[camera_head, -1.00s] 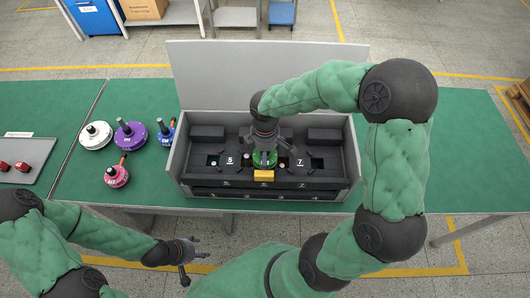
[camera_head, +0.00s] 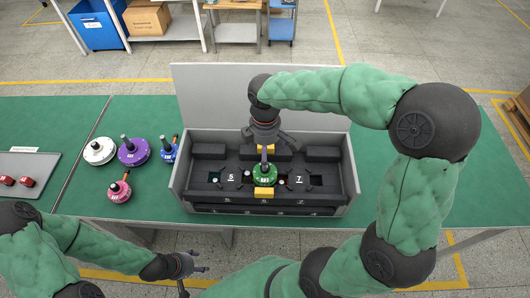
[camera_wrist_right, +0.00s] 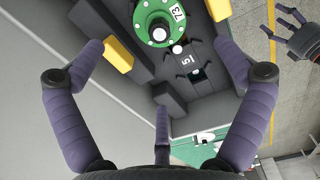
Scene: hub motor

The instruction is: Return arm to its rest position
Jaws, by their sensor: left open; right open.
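My right gripper (camera_head: 265,140) hangs over the open grey case (camera_head: 180,178), open and empty, above the green hub motor. The green hub motor (camera_head: 264,174) sits in the middle of the case's dark foam, between the slots marked 5 and 7, with yellow blocks (camera_head: 265,193) beside it. In the right wrist view the green motor (camera_wrist_right: 160,22) shows at the top, apart from the open fingers. My left gripper (camera_head: 190,267) is open and empty in front of the table's near edge, left of the case.
White (camera_head: 98,151), purple (camera_head: 133,151), blue (camera_head: 169,150) and pink (camera_head: 119,191) motors stand on the green table (camera_head: 400,170) left of the case. A grey tray (camera_head: 28,166) with red parts lies at far left. The case lid (camera_head: 258,92) stands raised behind. Table right of the case is clear.

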